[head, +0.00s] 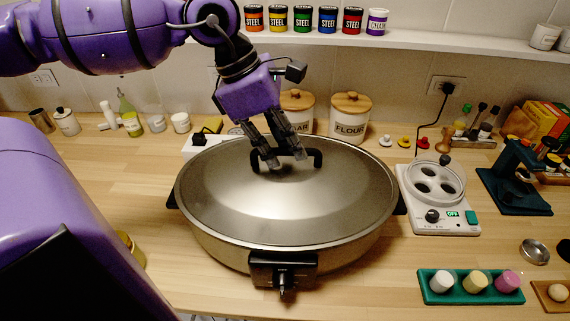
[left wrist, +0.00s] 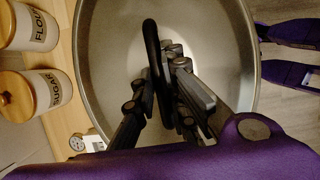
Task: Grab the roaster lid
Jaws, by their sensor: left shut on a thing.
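The roaster lid (head: 245,205) is a broad silver dome resting on the roaster pan (head: 225,247) in the middle of the counter. Its black loop handle (head: 317,158) stands at the top of the dome. My left gripper (head: 280,163) comes down from above with its fingers on either side of the handle, shut on it. In the left wrist view the handle (left wrist: 152,50) runs between the fingers of the gripper (left wrist: 165,95), and the lid (left wrist: 108,60) fills the space behind. My right gripper is not clearly seen in the head view; purple parts (left wrist: 290,52) show at the right of the left wrist view.
Flour (head: 349,118) and sugar (head: 297,110) canisters stand close behind the lid. A white egg cooker (head: 450,222) is to the right, with a green tray (head: 432,297) of small cups in front. A shelf (head: 440,38) with jars runs above.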

